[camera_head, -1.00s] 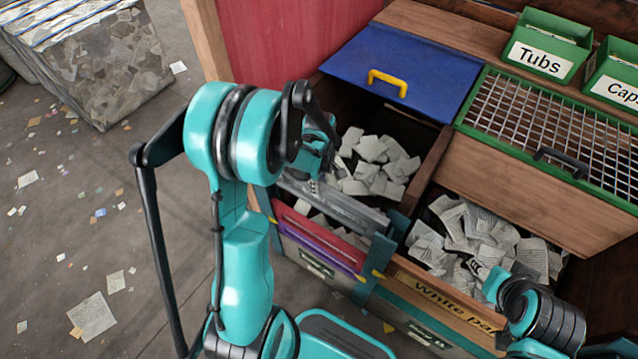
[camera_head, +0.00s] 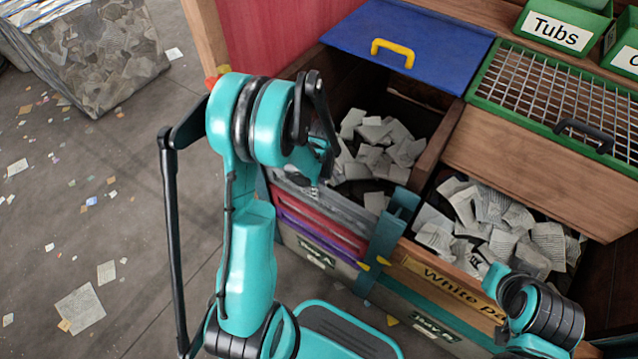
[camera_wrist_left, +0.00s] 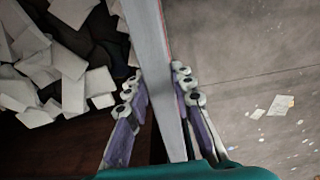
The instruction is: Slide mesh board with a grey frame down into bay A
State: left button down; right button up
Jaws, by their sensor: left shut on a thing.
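The grey-framed board (camera_head: 345,208) stands on edge at the front of the left bay, just behind a red panel (camera_head: 325,225). Its mesh cannot be made out. My left gripper (camera_head: 314,188) is shut on its top edge, and the left wrist view shows the thin grey edge (camera_wrist_left: 158,70) between the two fingers (camera_wrist_left: 158,100). The board's lower part is hidden. My right gripper (camera_head: 492,278) is at lower right above the right bay; its fingers are unclear.
Paper scraps (camera_head: 375,150) lie in the left bay and more (camera_head: 500,230) in the right bay. A teal post (camera_head: 393,225) stands between the bay fronts. A blue lid (camera_head: 440,55) with a yellow handle and a green-framed mesh lid (camera_head: 560,90) are behind.

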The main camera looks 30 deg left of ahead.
pick_arm(q)
jog(key=shift+f, duration=0.85)
jog(key=shift+f, duration=0.5)
jog(key=c, duration=1.2)
grip_release()
notch_tip(320, 180, up, 12)
jog(key=shift+f, duration=0.1)
